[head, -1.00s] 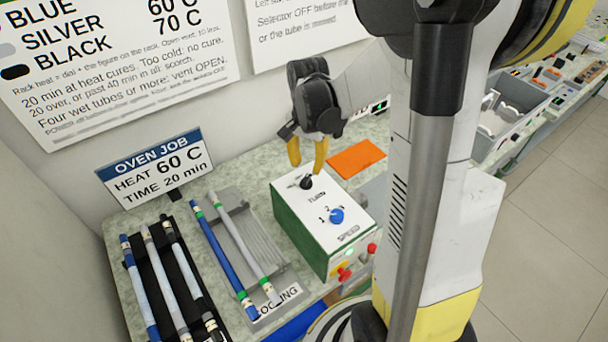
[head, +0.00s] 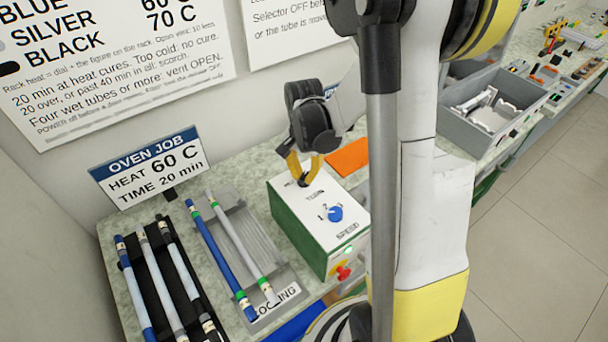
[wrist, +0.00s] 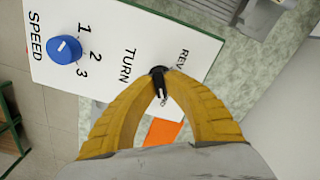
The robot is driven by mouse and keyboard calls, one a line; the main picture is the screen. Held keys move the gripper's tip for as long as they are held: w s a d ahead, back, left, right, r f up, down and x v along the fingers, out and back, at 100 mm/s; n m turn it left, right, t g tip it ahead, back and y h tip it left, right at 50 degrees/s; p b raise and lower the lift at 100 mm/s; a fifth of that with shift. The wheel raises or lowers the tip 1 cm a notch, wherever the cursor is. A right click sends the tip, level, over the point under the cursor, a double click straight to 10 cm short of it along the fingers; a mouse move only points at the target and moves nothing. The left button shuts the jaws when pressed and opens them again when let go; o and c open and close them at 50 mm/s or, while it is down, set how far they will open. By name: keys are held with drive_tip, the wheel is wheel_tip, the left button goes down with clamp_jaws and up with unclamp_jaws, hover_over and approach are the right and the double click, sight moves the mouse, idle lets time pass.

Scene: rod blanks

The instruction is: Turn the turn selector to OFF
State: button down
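The turn selector (wrist: 158,84) is a small black knob on the white top of the control box (head: 290,240), by the word TURN. In the wrist view its bar carries a white mark at the lower end, toward a partly hidden label. REV shows on the upper right side of the knob; I cannot read an OFF label. My gripper (wrist: 161,76) has its two yellow fingers curved in around the selector, with the tips against both its sides. In the head view my gripper (head: 303,180) reaches down onto the box's far end, and the fingers mostly hide the selector.
A blue speed dial (head: 335,213) with marks 1, 2, 3 is on the same box top. An orange sheet (head: 348,156) lies behind. A cooling rack (head: 265,240) and black rack (head: 157,290) with tubes stand left.

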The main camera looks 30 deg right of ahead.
sight(304, 175)
drive_tip(key=n+b, duration=0.2)
drive_tip(key=n, duration=0.3)
drive_tip(key=shift+f+n, duration=0.1)
drive_tip(key=shift+n, duration=0.3)
drive_tip(key=n+b, duration=0.1)
drive_tip(key=n, duration=0.5)
idle(0.5)
drive_tip(key=c, duration=1.5)
unclamp_jaws()
drive_tip(key=shift+o, duration=0.2)
wheel_tip(304, 175, up, 12)
